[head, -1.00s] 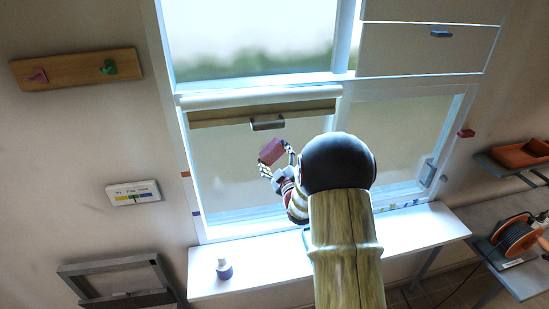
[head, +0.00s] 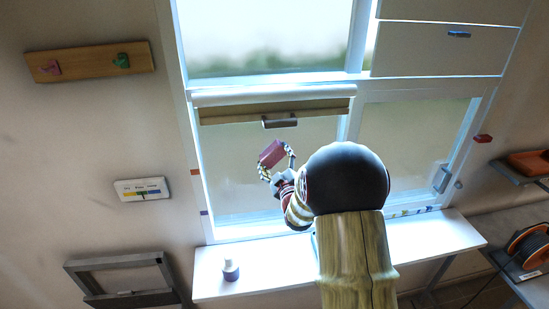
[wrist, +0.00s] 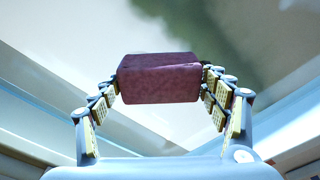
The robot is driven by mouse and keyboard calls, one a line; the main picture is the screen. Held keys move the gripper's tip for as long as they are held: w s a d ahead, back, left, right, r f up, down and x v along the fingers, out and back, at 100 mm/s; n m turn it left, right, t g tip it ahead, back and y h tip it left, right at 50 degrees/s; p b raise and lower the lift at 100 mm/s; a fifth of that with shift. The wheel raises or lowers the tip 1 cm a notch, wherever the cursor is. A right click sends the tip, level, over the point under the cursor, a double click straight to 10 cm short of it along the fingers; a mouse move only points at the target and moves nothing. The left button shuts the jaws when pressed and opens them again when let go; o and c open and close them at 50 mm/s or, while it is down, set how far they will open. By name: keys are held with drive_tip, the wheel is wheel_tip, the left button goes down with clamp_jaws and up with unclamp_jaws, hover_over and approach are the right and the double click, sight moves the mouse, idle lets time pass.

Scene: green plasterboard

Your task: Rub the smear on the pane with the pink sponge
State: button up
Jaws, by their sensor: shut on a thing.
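The pink sponge (head: 271,153) is held between the fingertips of my gripper (head: 276,165), which is shut on it. In the wrist view the sponge (wrist: 160,79) is a dull pink block, gripped at both sides by the fingers (wrist: 160,90). The lower left window pane (head: 235,178) is behind the sponge in the head view. I cannot tell whether the sponge touches the glass. No smear shows clearly; a dark blurred patch (wrist: 225,50) in the wrist view may be the view outside. My arm hides part of the window.
A roller blind (head: 225,113) with a grey handle (head: 280,122) hangs over the pane's top. A small bottle (head: 230,269) stands on the white sill (head: 265,277). A hook board (head: 90,62), wall gauge (head: 141,189) and shelf with a cable reel (head: 528,247) flank the window.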

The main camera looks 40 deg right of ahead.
drive_tip(key=shift+r+b+v, duration=0.2)
drive_tip(key=shift+b+v, duration=0.35)
drive_tip(key=shift+v, duration=1.9)
drive_tip(key=shift+a, duration=0.15)
drive_tip(key=b+v, duration=0.1)
drive_tip(key=v, duration=0.2)
drive_tip(key=shift+w+a+r+b, duration=0.1)
drive_tip(key=shift+a+r+b, duration=0.05)
drive_tip(key=shift+b, duration=0.25)
drive_tip(key=b+x, duration=0.1)
drive_tip(key=x, duration=0.1)
drive_tip(key=b+x, duration=0.2)
drive_tip(key=x, duration=0.1)
drive_tip(key=shift+d+f, duration=0.25)
drive_tip(key=shift+f, duration=0.15)
drive_tip(key=shift+b+x, duration=0.7)
drive_tip(key=shift+x, duration=0.15)
drive_tip(key=shift+b+x, duration=0.65)
drive_tip(key=shift+x, duration=0.4)
